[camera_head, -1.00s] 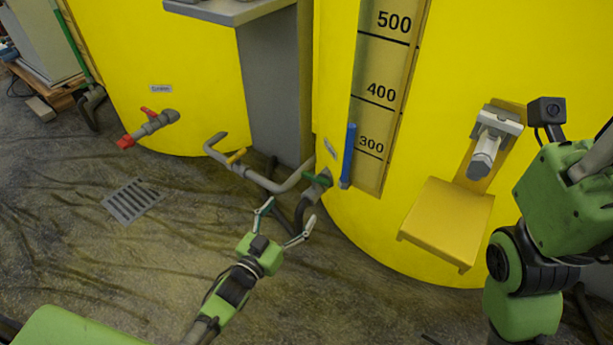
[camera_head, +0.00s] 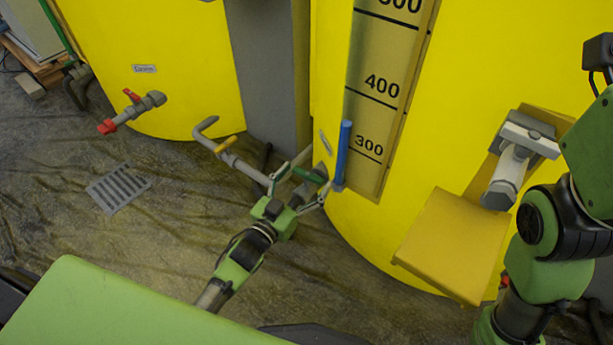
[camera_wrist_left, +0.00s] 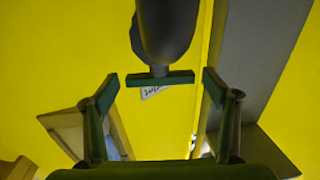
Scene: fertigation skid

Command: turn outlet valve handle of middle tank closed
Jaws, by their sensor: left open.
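The outlet valve on the yellow tank (camera_head: 450,100) with the level scale has a green handle (camera_head: 308,175), low on the tank's left side. My left gripper (camera_head: 299,188) is open, with its fingers on either side of this handle. In the left wrist view the green handle (camera_wrist_left: 160,79) lies crosswise between the two fingertips (camera_wrist_left: 159,88), with a gap at each end. A dark grey pipe (camera_wrist_left: 168,30) hides part of the valve there. My right arm is at the right edge of the head view; its gripper is out of view.
A grey pipe with a yellow handle (camera_head: 226,144) is left of the green handle. A blue handle (camera_head: 342,152) stands upright to its right. A red-handled valve (camera_head: 132,109) is on the left tank. A yellow shelf (camera_head: 452,243) juts out at the right. A floor drain (camera_head: 118,188) lies at the left.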

